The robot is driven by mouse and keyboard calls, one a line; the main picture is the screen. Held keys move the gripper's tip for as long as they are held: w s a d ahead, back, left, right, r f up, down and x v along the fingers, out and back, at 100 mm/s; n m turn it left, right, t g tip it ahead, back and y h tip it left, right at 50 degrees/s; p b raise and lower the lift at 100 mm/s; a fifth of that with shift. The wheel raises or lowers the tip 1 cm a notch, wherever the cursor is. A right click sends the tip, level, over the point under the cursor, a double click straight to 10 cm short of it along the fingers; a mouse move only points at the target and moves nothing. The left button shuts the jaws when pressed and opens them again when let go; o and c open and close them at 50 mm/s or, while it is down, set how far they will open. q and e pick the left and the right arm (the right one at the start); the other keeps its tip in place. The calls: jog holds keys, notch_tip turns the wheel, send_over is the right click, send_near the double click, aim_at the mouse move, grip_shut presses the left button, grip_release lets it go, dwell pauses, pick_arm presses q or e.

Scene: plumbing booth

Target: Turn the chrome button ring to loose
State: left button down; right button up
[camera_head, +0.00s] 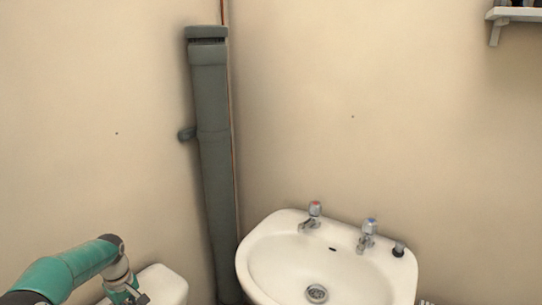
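I cannot make out the chrome button ring in the head view. A white ceramic top, possibly a cistern (166,283), shows at the bottom left, cut off by the frame edge. My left arm reaches in from the left. My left gripper (128,297) points down beside or over the left part of the white top. It is cut off by the bottom edge, so its fingertips and anything under them are hidden. I cannot tell whether it touches the top. My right gripper is out of view.
A white washbasin (262,262) with two chrome taps (312,214) (367,234) and a small black-and-chrome piece (398,249) stands to the right. A grey pipe (212,150) runs down the corner between cistern and basin. A shelf (515,14) hangs top right.

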pick_arm(q)
jog(key=shift+w+a+r, duration=0.15)
dwell(0.3)
jog(key=shift+d, duration=0.45)
jog(key=shift+d+r+p, duration=0.1)
jog(key=shift+r+p, duration=1.7)
jog(key=shift+r, duration=1.2)
